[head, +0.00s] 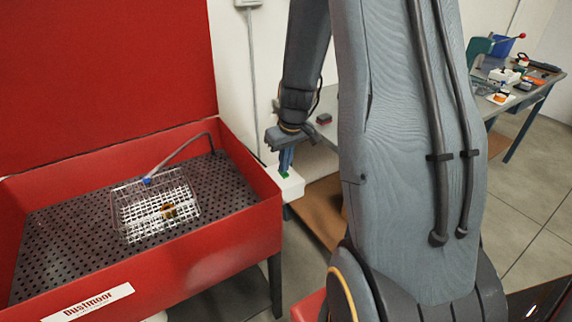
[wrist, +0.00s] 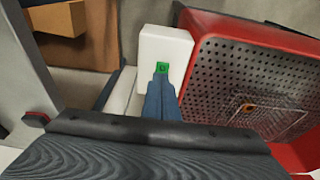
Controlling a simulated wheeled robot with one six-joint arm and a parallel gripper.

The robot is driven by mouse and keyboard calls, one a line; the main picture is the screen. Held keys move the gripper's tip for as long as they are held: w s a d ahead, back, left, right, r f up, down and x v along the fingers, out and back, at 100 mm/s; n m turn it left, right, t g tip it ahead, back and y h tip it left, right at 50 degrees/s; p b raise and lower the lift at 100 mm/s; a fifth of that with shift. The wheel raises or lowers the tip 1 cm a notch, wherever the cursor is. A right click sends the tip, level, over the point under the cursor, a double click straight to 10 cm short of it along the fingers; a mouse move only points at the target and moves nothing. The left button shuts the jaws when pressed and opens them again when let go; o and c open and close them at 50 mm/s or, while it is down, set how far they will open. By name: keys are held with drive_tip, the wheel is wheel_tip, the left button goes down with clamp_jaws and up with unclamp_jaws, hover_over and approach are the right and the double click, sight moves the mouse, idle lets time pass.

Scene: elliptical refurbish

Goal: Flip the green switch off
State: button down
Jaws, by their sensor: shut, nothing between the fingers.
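The green switch (wrist: 162,68) is a small green piece on a white box (wrist: 176,47) in the wrist view. In the head view the green switch (head: 285,175) shows at the white box (head: 291,187) on the right side of the red wash basin. My gripper (wrist: 161,76) is shut and empty. Its fingertips are right at the lower edge of the green switch and partly cover it. In the head view my gripper (head: 286,167) points down at the switch. I cannot tell if the tips touch it, or which way the switch is set.
The red basin (head: 210,253) has a perforated floor with a wire basket (head: 128,222) and a hose. A grey table (head: 345,102) with a small dark red block (head: 324,118) stands behind my gripper. A cluttered workbench (head: 535,92) is at the far right.

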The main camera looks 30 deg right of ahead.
sight(286, 174)
drive_tip(key=shift+r+p, duration=0.4)
drive_tip(key=shift+r, duration=0.1)
drive_tip(key=p+v, duration=0.2)
drive_tip(key=v, duration=0.1)
drive_tip(key=shift+r+p, duration=0.25)
drive_tip(key=shift+p, duration=0.1)
drive_tip(key=s+r+b, duration=0.3)
drive_tip(key=s+r, duration=0.1)
drive_tip(key=r, duration=0.4)
drive_tip(key=shift+s, duration=0.35)
drive_tip(key=shift+d+r, duration=0.1)
drive_tip(key=shift+r, duration=0.05)
drive_tip(key=s+a+f+b, duration=0.1)
drive_tip(key=s+a+f, duration=0.1)
drive_tip(key=a, duration=0.3)
drive_tip(key=s+a+f, duration=0.2)
drive_tip(key=s+a, duration=0.3)
drive_tip(key=s+a+f+g+b, duration=0.1)
drive_tip(key=s+a+f, duration=0.2)
drive_tip(key=a, duration=0.2)
drive_tip(key=shift+s+b, duration=0.15)
drive_tip(key=shift+b, duration=0.15)
